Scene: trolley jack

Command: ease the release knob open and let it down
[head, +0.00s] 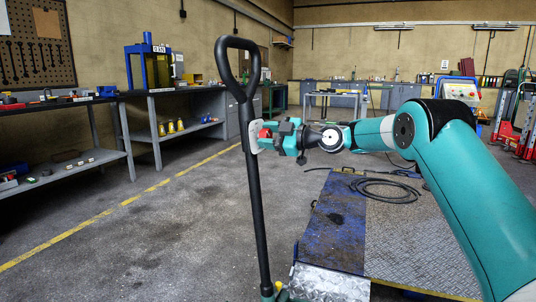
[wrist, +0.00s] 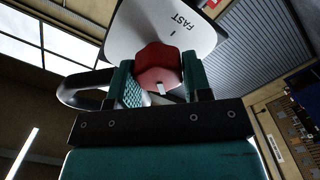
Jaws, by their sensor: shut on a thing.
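The trolley jack's black handle (head: 254,195) stands nearly upright, with a loop grip (head: 238,62) at its top. A red release knob (head: 265,133) sits partway up the handle, in front of a pale plate (head: 253,137). In the wrist view the red knob (wrist: 158,68) has a white mark at its lower edge, and the white plate (wrist: 150,28) behind it reads "FAST". My gripper (head: 275,134) reaches the knob from the right. Its two teal fingers (wrist: 158,88) are shut on the knob, one on each side. The jack's foot is mostly cut off at the bottom edge.
A blue and metal platform (head: 335,230) lies on the floor at right, with a coiled black hose (head: 385,190) on it. Workbenches (head: 165,92) line the left wall. The floor left of the handle is clear up to a yellow line (head: 120,205).

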